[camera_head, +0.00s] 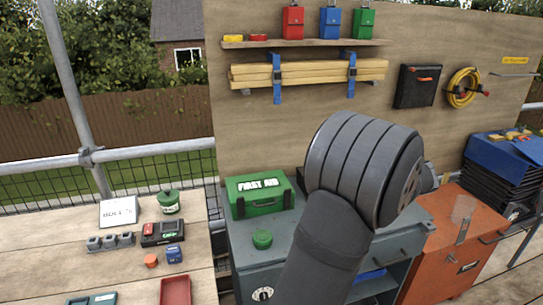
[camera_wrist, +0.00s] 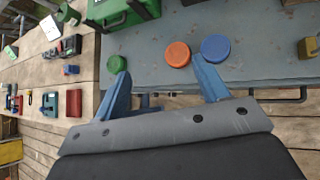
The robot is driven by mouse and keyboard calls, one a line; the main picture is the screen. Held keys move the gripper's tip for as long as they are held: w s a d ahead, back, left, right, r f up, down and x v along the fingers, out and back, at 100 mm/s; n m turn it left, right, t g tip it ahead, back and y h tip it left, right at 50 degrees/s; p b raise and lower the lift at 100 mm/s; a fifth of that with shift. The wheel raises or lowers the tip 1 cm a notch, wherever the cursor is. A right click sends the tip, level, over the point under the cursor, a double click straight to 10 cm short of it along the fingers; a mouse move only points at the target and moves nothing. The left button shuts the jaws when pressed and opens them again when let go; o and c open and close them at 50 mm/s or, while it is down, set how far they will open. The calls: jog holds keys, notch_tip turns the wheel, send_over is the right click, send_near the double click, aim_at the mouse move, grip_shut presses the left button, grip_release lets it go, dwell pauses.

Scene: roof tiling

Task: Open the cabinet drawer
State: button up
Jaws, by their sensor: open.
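The grey-blue cabinet (camera_head: 240,240) stands in the middle of the head view, partly hidden behind my arm. Its top and front edge also show in the wrist view (camera_wrist: 140,60). A dark bar handle (camera_wrist: 282,98) is on the front at the right of the wrist view. Another dark handle-like part (camera_wrist: 150,101) shows between my fingers, partly hidden. My gripper (camera_wrist: 162,78) has its two blue fingers spread apart at the cabinet's front edge, with nothing clearly held. Whether a finger touches the handle cannot be told. In the head view my arm hides the gripper.
A green first aid box (camera_head: 260,195) and green cap (camera_head: 262,239) sit on the cabinet top. An orange cap (camera_wrist: 178,54) and blue cap (camera_wrist: 215,48) lie close by the fingers. An orange cabinet (camera_head: 465,235) stands right. A plank table (camera_head: 90,270) with small items is left.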

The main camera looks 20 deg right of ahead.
jog(key=shift+r, duration=0.1)
jog(key=c, duration=0.6)
notch_tip(320, 180, up, 5)
jog(key=shift+c, duration=0.2)
jog(key=d+f+n+h, duration=0.2)
jog(key=n+h, duration=0.3)
jog(key=n, duration=0.7)
jog(key=d+f+n+h, duration=0.2)
jog(key=n+h, duration=0.3)
jog(key=n, duration=0.6)
jog(key=s+r+n+g+h, duration=0.2)
jog(key=s+n+h, duration=0.2)
jog(key=n, duration=0.7)
jog(key=s+r+n+g+h, duration=0.2)
jog(key=s+n+h, duration=0.3)
jog(key=n, duration=0.7)
send_near(391, 262)
jog(key=shift+y, duration=0.3)
jog(key=x, duration=1)
jog(key=shift+f, duration=0.1)
